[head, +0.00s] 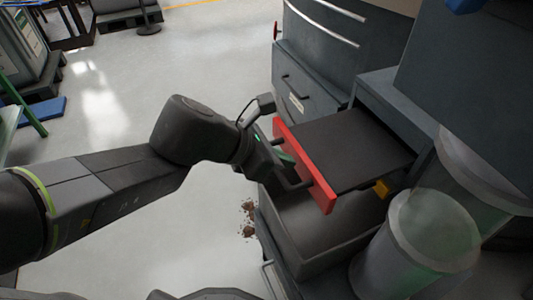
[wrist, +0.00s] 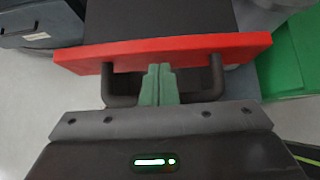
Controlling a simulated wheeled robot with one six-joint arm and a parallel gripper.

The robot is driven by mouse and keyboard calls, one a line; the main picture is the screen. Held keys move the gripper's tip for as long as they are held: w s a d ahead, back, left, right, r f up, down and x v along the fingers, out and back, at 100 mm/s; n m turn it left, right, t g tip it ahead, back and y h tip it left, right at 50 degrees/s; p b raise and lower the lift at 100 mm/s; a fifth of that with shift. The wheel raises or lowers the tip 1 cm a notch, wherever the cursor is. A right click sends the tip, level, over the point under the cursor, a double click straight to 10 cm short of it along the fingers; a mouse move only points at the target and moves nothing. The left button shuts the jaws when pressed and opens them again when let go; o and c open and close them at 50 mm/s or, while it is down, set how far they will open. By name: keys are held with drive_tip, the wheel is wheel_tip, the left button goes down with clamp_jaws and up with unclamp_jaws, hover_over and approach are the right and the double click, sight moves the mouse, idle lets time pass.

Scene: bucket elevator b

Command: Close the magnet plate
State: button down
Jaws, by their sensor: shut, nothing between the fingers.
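The magnet plate (head: 358,145) is a dark flat drawer-like plate with a red front (head: 302,165) and a black bar handle (head: 296,184). It sticks out from the grey machine housing, above an open grey bin. My gripper (head: 283,158) is at the red front. In the wrist view my gripper (wrist: 159,82) has its green fingers together, between the two ends of the black handle (wrist: 122,98), with the tips at the red front (wrist: 200,46). Nothing shows between the fingers. I cannot tell whether the tips touch the red front.
The grey bin (head: 310,235) sits below the plate. Two clear cylinders (head: 430,235) stand at the right. A grey cabinet with drawers (head: 305,95) is behind. Brown debris (head: 248,218) lies on the floor. The floor at the left (head: 110,110) is mostly clear.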

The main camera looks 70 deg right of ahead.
sight(375, 134)
idle(0.4)
drive_tip(key=s+d+p, duration=0.3)
drive_tip(key=s+d, duration=1.1)
drive_tip(key=shift+s+d, duration=0.1)
drive_tip(key=shift+d+r, duration=0.1)
drive_tip(key=shift+r, duration=0.15)
